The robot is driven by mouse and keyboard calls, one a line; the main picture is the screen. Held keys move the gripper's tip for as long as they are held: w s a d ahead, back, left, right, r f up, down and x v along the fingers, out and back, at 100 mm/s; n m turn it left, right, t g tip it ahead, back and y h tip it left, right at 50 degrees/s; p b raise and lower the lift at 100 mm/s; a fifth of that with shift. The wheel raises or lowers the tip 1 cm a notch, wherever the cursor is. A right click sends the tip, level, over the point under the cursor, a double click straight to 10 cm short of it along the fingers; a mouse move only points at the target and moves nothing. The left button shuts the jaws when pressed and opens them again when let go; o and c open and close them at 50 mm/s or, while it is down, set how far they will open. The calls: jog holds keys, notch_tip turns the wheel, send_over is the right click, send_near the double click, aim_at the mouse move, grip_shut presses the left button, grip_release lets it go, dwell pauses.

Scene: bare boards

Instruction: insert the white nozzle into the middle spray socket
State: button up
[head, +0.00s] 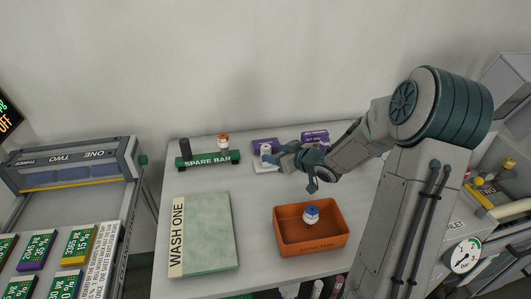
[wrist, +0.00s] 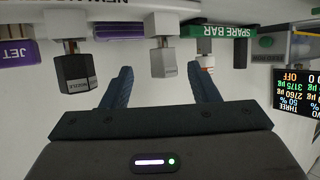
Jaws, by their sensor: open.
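The white nozzle (wrist: 164,64) is a pale faceted piece in the wrist view, on a thin stem. It seems to be the small white piece (head: 266,149) by the purple block in the head view. My gripper (head: 290,172) is open, its fingers (wrist: 160,72) on either side of the nozzle in the wrist view with gaps on both sides. I cannot tell how deep the nozzle sits between them. A rack (head: 75,157) marked ONE, TWO, THREE stands at the left; I cannot make out the middle spray socket.
A black nozzle (wrist: 75,70) is beside the white one. The green spare bar (head: 208,160) holds a dark piece and an orange-white piece (head: 223,141). An orange tray (head: 290,245) holds a blue-white piece (head: 311,214). A green WASH ONE mat (head: 207,230) lies front left.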

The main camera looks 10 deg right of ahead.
aim_at(263, 151)
jog(key=x, duration=0.7)
jog(key=shift+a+f, duration=0.1)
jog(key=shift+a, duration=0.15)
jog(key=c, duration=1.1)
